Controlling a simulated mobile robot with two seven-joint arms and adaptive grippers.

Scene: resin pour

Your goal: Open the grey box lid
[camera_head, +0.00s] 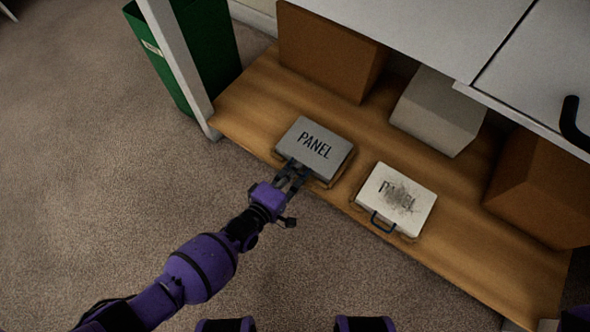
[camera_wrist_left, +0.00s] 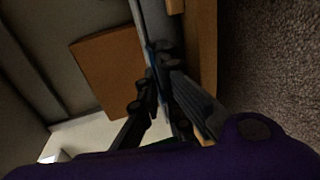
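The grey box (camera_head: 318,146), with PANEL written on its flat top, sits on the wooden shelf near its front edge. Its lid lies flat and looks shut. My left gripper (camera_head: 291,172) is at the front side of this box, with its fingertips against or very near the front edge. In the left wrist view the fingers (camera_wrist_left: 162,72) are close together beside the grey box's side. A handle on this box is hidden by the fingers, and whether they grip it I cannot tell. My right gripper is not in view.
A whitish box (camera_head: 397,200) with smudged lettering and a dark front handle (camera_head: 383,222) stands to the right on the shelf (camera_head: 480,245). Brown boxes (camera_head: 328,50) and a pale block (camera_head: 437,110) stand behind. A green bin (camera_head: 205,45) is at left. Carpet in front is clear.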

